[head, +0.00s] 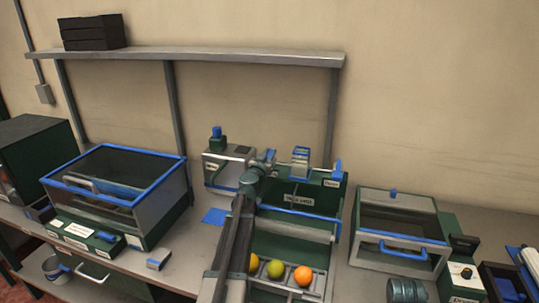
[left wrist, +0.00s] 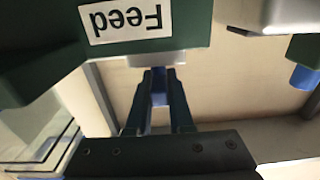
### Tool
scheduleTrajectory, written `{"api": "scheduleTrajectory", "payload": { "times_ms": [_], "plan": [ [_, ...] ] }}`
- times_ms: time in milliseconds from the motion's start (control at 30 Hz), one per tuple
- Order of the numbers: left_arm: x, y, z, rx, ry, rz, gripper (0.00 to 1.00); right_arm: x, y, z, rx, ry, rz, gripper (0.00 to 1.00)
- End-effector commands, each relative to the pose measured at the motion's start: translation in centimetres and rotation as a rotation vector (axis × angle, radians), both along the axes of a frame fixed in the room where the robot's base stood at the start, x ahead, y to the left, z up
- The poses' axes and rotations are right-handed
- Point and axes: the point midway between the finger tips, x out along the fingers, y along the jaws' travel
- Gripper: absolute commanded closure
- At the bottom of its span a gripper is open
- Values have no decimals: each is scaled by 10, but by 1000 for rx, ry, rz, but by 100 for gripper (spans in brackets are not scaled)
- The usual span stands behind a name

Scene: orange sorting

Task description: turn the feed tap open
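The feed tap's blue handle (left wrist: 159,88) sits on a grey stub of a green housing (left wrist: 165,45), whose "Feed" label (left wrist: 125,18) appears upside down in the left wrist view. My left gripper (left wrist: 160,95) has a finger on each side of the handle, with no clear gap showing, so it looks shut on it. In the head view my left gripper (head: 269,156) is at the upper back of the green sorting machine (head: 335,205). My wrist hides most of the handle there. My right gripper is not in view.
A yellow-green fruit (head: 275,268) and an orange (head: 303,276) lie in the machine's front trough. A blue-rimmed clear bin (head: 115,165) stands left, a blue-handled box (head: 396,225) right. A grey shelf (head: 200,55) runs along the wall. Another blue knob (left wrist: 305,78) is close by.

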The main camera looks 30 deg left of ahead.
Motion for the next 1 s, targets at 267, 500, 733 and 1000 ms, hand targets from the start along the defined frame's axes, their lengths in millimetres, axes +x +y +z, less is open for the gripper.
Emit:
{"api": "scheduleTrajectory", "payload": {
  "times_ms": [267,500,733,1000],
  "plan": [
    [0,0,0,0,0,0,100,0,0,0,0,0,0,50],
    [0,-1,0,0,0,33,100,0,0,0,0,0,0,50],
    [0,-2,0,-1,0,166,100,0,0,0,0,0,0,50],
    [1,-2,0,0,0,351,100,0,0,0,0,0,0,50]
  ]
}}
